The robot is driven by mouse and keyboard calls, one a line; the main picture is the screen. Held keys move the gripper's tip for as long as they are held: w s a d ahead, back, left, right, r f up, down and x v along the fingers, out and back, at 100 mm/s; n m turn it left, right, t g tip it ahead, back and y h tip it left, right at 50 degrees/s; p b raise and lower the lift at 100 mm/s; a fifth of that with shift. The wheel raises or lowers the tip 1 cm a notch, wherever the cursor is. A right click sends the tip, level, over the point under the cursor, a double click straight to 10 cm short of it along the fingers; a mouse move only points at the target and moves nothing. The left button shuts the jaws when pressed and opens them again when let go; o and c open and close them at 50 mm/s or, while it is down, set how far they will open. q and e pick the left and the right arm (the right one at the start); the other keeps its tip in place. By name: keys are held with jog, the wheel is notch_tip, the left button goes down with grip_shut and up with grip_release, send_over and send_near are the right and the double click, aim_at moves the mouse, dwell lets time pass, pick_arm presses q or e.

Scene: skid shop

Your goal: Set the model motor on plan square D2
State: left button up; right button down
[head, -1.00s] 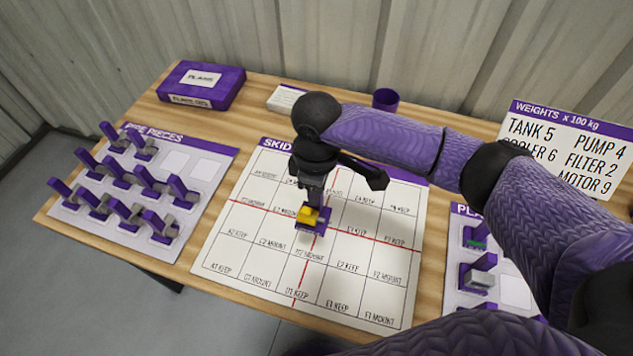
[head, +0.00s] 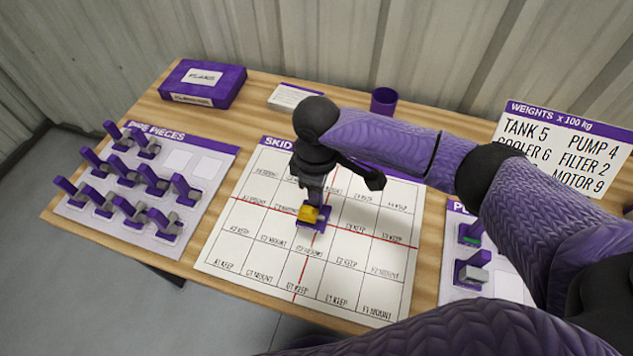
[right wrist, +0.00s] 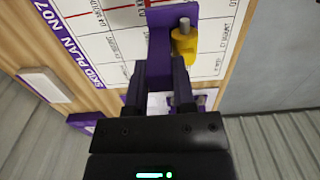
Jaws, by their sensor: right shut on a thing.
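The model motor (head: 308,213) is a yellow block with a grey shaft on a purple base with an upright tab; it also shows in the right wrist view (right wrist: 184,47). My right gripper (head: 313,188) is shut on its purple tab, and the fingers also show in the right wrist view (right wrist: 160,78). The motor is upright over the middle of the skid plan sheet (head: 235,248), just above the D2 label in the head view. I cannot tell whether its base touches the sheet. The gripper hides squares behind it. My left gripper is not in view.
Several pipe pieces stand on a board (head: 210,170) at the left. Another board (head: 508,282) with purple-based models is at the right, partly behind my arm.

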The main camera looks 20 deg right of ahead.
aim_at(314, 207)
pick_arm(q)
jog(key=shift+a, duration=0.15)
pick_arm(e)
jog(key=shift+f, duration=0.3)
jog(key=shift+f+b, duration=0.5)
jog(key=shift+f, duration=0.1)
jog(key=shift+f+b, duration=0.95)
jog(key=shift+f, duration=0.95)
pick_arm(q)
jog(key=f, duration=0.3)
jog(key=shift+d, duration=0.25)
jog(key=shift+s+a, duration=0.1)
pick_arm(e)
jog(key=shift+f, duration=0.1)
